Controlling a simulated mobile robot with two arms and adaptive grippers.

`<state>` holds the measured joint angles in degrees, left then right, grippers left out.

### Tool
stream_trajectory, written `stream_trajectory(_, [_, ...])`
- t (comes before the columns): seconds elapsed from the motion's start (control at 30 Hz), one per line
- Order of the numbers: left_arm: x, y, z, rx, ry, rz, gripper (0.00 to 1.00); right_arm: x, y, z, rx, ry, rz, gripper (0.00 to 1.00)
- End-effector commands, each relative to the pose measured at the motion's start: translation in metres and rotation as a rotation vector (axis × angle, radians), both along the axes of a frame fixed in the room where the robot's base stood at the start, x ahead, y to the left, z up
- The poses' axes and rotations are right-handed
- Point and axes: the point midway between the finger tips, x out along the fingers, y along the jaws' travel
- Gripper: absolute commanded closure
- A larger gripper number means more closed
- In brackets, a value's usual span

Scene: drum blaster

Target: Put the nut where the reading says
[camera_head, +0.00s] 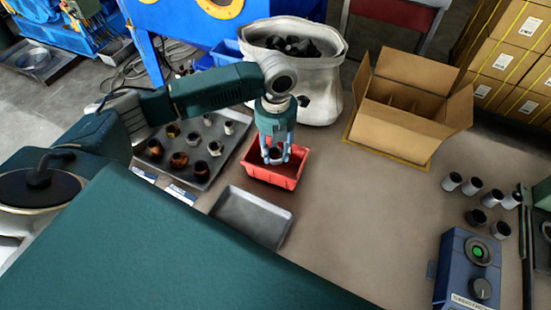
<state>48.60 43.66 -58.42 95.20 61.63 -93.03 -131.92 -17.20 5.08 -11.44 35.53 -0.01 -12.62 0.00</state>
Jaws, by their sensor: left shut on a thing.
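My left gripper (275,157) points down over the red bin (284,182) and is shut on a dark nut (274,154). The nut is mostly hidden between the fingers, at the level of the bin's mouth; I cannot tell whether it touches the bin. A grey metal tray (205,178) left of the bin holds several nuts, some rusty, some dark or bright. An empty grey tray (252,217) lies in front of the bin. A blue control box (455,262) at the lower right has a green-lit round button (478,251) and a black knob. My right gripper is not in view.
A white sack (318,95) of dark pieces stands behind the bin. An open cardboard box (405,128) is at the back right. Several small cylinders (472,186) stand near the right edge. White labels (180,194) lie by the trays. The middle of the table is clear.

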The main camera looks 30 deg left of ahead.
Motion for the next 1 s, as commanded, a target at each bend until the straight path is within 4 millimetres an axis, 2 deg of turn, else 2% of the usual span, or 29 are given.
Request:
stream_trajectory(0.27, [0.000, -0.001, -0.022, -0.001, 0.001, 0.001, 0.98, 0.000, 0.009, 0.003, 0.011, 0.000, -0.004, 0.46])
stream_trajectory(0.5, [0.000, 0.000, -0.054, 0.000, 0.000, 0.001, 0.98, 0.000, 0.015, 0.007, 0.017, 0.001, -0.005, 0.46])
stream_trajectory(0.97, [0.001, -0.001, -0.061, -0.001, -0.001, 0.000, 0.98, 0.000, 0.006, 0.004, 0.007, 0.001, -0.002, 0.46])
stream_trajectory(1.0, [0.000, -0.001, -0.062, -0.001, 0.000, 0.000, 0.61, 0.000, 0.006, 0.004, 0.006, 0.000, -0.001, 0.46])
